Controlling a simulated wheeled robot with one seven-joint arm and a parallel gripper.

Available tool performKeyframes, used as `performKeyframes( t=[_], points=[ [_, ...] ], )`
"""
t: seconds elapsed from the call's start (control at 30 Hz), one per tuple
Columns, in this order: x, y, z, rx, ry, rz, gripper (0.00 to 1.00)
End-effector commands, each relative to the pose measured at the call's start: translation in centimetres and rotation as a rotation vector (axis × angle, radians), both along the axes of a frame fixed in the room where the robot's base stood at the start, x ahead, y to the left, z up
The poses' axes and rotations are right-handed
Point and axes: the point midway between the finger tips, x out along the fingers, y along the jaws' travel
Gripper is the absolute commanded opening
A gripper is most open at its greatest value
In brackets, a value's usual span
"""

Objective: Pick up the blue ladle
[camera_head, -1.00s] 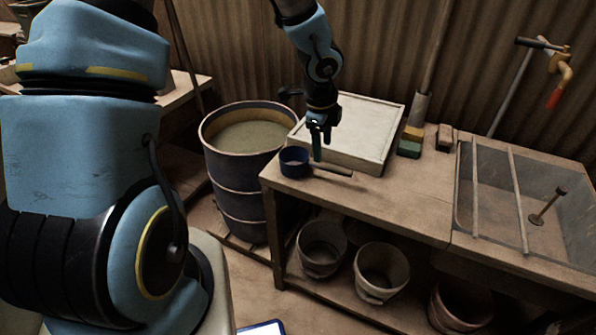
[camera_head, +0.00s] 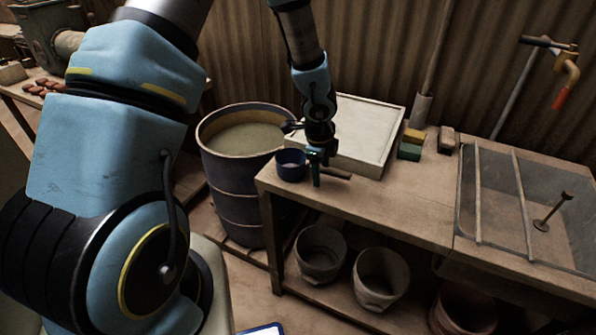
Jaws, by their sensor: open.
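The blue ladle (camera_head: 290,165) sits on the wooden bench at its left end. Its round dark blue cup is at the left and its dark handle points right, toward the white tray. My gripper (camera_head: 316,180) is open and points down at the handle, just right of the cup. Its fingers cover part of the handle, and only the handle's end shows to their right. I cannot tell whether the fingers touch the handle.
A white tray (camera_head: 383,115) lies close behind my gripper. A barrel (camera_head: 228,192) of murky liquid stands left of the bench (camera_head: 425,205). Sponges (camera_head: 410,151) and a sink (camera_head: 470,215) lie to the right. Several buckets stand below. The bench front right of the ladle is clear.

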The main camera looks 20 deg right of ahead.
Motion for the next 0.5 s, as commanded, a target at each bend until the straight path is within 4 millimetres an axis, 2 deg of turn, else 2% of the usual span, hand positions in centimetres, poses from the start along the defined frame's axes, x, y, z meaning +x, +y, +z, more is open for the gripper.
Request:
performKeyframes(
  t=[0.07, 0.5],
  points=[
    [0.01, 0.01, 0.04, 0.000, 0.000, 0.000, 0.63],
    [0.01, 0.02, 0.07, 0.000, 0.000, 0.000, 0.15]
  ],
)
